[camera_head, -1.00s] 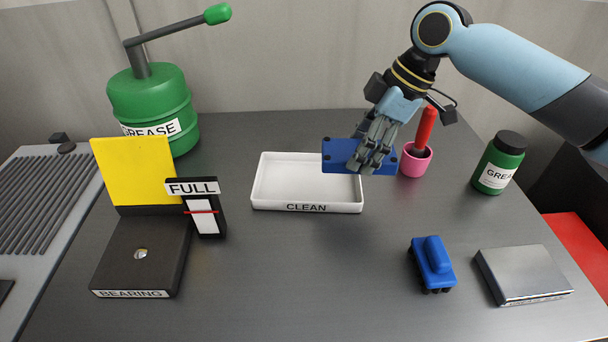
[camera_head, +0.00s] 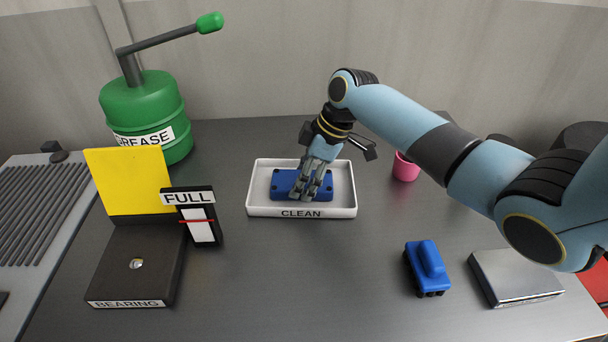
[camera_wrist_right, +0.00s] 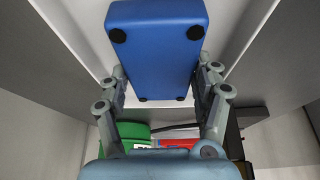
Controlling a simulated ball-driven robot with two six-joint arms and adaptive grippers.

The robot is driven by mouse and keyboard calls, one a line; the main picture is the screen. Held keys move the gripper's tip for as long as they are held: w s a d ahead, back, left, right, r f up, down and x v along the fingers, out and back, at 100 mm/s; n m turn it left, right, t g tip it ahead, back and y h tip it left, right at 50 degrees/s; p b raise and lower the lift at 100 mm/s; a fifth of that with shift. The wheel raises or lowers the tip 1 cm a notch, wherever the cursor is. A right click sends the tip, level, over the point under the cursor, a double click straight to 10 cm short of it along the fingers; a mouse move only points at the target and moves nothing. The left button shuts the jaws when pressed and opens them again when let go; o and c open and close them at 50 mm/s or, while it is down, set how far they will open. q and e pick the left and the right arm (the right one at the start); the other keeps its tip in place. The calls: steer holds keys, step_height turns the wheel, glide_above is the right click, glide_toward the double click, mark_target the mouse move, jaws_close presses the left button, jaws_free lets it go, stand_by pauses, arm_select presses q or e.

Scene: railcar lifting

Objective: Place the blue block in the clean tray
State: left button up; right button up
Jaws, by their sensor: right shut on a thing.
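The blue block (camera_head: 288,184) is a flat slab with dark round spots at its corners. In the head view it is inside the white clean tray (camera_head: 345,211), within its walls. Whether it touches the tray floor I cannot tell. My right gripper (camera_head: 311,192) is shut on the block, with its fingers across the block's middle. In the right wrist view the block (camera_wrist_right: 158,45) sits between the two fingers of the gripper (camera_wrist_right: 163,90). My left gripper is not in view.
A blue toy-like wheeled piece (camera_head: 427,268) and a silver box (camera_head: 515,277) lie at the front right. A pink cup (camera_head: 405,168) stands right of the tray. A black bearing box (camera_head: 138,268), a FULL gauge (camera_head: 202,223) and a green grease drum (camera_head: 145,112) stand left.

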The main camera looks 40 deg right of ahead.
steer(key=o, duration=1.4)
steer(key=shift+f, duration=0.1)
steer(key=shift+o, duration=0.2)
steer(key=v, duration=1.2)
steer(key=shift+b, duration=0.35)
